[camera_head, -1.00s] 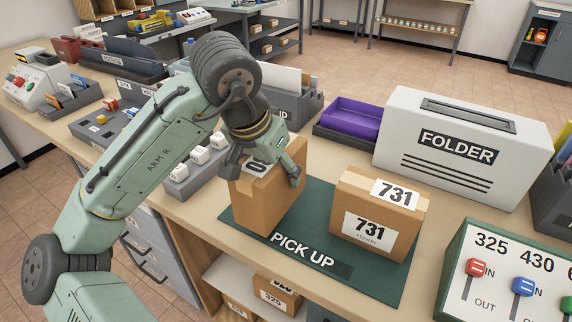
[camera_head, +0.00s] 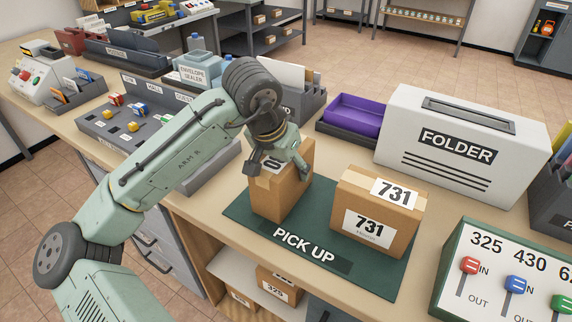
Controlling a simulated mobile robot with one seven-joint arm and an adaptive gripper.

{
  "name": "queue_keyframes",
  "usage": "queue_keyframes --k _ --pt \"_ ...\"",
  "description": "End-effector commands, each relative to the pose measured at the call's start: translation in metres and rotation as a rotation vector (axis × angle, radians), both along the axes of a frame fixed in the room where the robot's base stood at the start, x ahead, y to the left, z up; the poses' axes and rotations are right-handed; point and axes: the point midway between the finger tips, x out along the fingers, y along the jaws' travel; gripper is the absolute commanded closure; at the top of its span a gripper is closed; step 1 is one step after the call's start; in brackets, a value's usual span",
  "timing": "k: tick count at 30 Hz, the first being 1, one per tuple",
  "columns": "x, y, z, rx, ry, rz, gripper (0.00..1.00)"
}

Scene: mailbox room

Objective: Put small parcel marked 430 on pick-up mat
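A tall brown parcel (camera_head: 280,197) is held between the fingers of my gripper (camera_head: 277,166), one finger at each side of its top. Its top label is mostly covered by the gripper, so I cannot read the full number. The parcel is upright over the back left part of the green pick-up mat (camera_head: 377,283). I cannot tell whether its base touches the mat. A second brown parcel (camera_head: 376,213), marked 731, stands on the right part of the mat, apart from the held one.
A white folder machine (camera_head: 460,145) and a purple tray (camera_head: 356,113) stand behind the mat. A slider panel (camera_head: 500,275) marked 325 and 430 is at the right. Parcels (camera_head: 276,287) sit in shelves below the counter.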

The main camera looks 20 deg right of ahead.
Motion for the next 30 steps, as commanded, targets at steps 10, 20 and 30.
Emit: queue_keyframes --k 10,20,30 --pt "0.000 0.000 -0.001 0.000 0.000 0.000 0.15" --pt "0.000 0.000 0.001 0.000 0.000 0.000 0.14" --pt "-0.011 0.014 0.045 -0.002 -0.003 -0.001 0.14"
